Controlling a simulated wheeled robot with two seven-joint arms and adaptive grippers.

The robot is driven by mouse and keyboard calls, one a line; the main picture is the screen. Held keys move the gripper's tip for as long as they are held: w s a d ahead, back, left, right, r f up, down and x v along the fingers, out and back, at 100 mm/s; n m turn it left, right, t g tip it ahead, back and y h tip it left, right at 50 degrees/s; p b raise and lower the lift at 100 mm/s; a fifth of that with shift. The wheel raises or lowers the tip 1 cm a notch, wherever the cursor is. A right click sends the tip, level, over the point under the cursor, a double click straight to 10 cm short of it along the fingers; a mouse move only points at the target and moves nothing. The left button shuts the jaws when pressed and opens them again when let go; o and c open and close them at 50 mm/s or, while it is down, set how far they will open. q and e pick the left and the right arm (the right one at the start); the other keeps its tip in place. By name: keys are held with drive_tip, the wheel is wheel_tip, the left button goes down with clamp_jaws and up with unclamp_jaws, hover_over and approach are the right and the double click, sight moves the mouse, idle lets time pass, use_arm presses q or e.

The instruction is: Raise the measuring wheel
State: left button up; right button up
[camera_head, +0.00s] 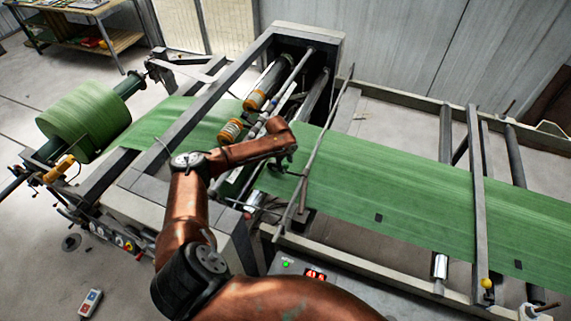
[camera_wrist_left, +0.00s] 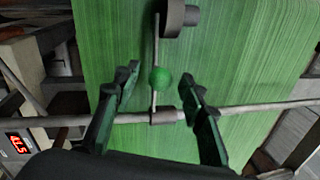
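The measuring wheel (camera_wrist_left: 176,18) is a dark grey roller at the top of the left wrist view, over the green woven web (camera_wrist_left: 235,60). A thin lever with a green ball knob (camera_wrist_left: 160,79) runs from near it down to a clamp (camera_wrist_left: 164,115) on a cross rod. My left gripper (camera_wrist_left: 159,75) is open, with one dark finger on each side of the knob and visible gaps between. In the head view my left gripper (camera_head: 285,161) is over the web beside the rod; wheel and knob are not clear there. My right gripper is not in view.
The cross rod (camera_head: 318,142) spans the web (camera_head: 390,190) close to my gripper. The machine's steel frame (camera_head: 215,85) and orange-ended rollers (camera_head: 262,88) stand left of it. A green roll (camera_head: 83,120) is at far left. A red-lit display (camera_head: 315,274) sits at the front.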

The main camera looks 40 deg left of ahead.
use_arm(q)
drive_tip(key=shift+c, duration=0.4)
clamp_jaws()
